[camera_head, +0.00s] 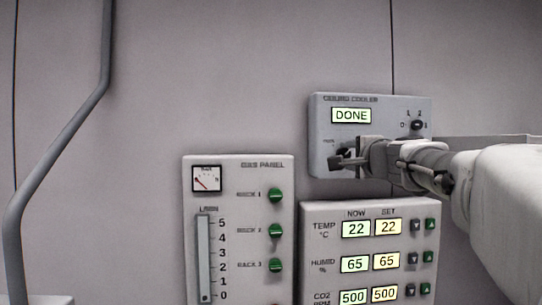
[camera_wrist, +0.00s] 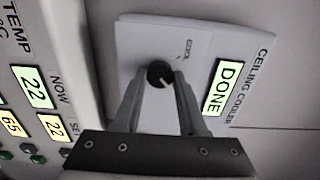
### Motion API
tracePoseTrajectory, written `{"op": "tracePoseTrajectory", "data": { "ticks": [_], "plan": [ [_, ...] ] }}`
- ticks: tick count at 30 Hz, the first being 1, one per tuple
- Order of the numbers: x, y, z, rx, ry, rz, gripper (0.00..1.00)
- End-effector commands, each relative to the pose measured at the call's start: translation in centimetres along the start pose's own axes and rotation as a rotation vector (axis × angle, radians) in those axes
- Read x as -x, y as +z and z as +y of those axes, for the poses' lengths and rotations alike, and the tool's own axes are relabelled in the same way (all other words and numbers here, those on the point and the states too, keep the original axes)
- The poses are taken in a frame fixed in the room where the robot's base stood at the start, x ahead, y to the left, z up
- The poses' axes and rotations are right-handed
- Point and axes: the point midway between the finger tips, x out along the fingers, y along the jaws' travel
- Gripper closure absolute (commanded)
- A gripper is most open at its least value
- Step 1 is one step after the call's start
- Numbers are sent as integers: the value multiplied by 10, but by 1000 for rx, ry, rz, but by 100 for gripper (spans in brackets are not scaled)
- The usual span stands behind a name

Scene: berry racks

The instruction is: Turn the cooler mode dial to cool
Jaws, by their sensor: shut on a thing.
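The ceiling cooler panel (camera_head: 385,105) is a grey box on the wall; its lit display (camera_head: 351,116) reads DONE. In the wrist view the panel (camera_wrist: 132,45) fills the upper middle, with the same display (camera_wrist: 222,88) at the right. The black round mode dial (camera_wrist: 159,74) sits low on the panel, with a small "COOL" label by it. My gripper (camera_wrist: 158,78) is shut on the dial, one finger on each side. In the head view my gripper (camera_head: 350,158) reaches in from the right and mostly hides the dial. I cannot tell exactly where the dial's mark points.
A second black knob (camera_head: 417,125) marked with numbers is at the panel's upper right. A temperature and humidity panel (camera_head: 315,212) with lit readouts is just below. A gas panel (camera_head: 236,170) with green knobs is at lower left. A grey pipe (camera_head: 60,145) runs at far left.

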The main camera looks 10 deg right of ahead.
Motion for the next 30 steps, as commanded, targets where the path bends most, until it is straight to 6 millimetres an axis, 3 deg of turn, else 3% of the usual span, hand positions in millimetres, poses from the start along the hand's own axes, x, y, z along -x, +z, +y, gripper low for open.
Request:
{"op": "tracePoseTrajectory", "data": {
  "ticks": [3, 16, 30],
  "plan": [
    [0, 0, 0, 0, 0, 0, 100],
    [0, 0, 2, 69, -2, 1, 100],
    [0, 0, 5, 453, -2, 1, 100]
  ]
}}
